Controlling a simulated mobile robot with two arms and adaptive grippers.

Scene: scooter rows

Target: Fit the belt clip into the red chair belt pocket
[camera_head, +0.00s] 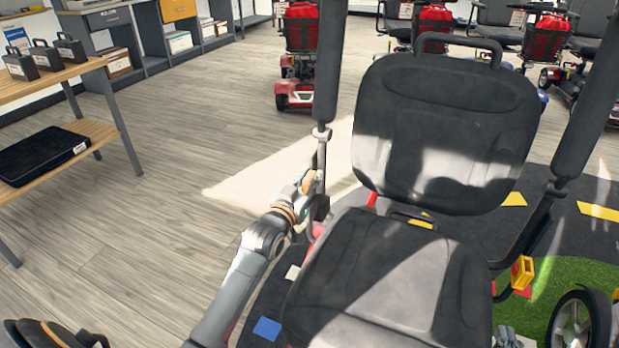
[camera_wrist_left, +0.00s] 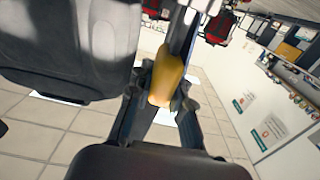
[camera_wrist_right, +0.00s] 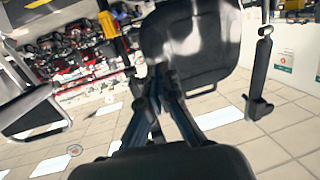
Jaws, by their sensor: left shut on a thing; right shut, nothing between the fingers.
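The chair has a black seat (camera_head: 375,280), a black backrest (camera_head: 445,130) and some red frame parts showing beside the seat. My left gripper (camera_head: 312,187) is beside the raised left armrest, at the seat's left side. It is shut on a yellow-orange piece (camera_wrist_left: 167,78), which looks like the belt clip. A yellow, box-like piece (camera_head: 522,272) sits at the seat's right side, with red just below it; it may be the belt pocket, but I cannot be sure. My right gripper (camera_wrist_right: 165,78) is shut and empty, with a dark backrest beyond its fingertips.
A wooden shelf table (camera_head: 60,75) with several small black cases stands at the left. More scooters with red bags (camera_head: 302,28) stand behind. A black wheel (camera_head: 578,322) is at the lower right. The wood-look floor (camera_head: 170,165) between table and chair is clear.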

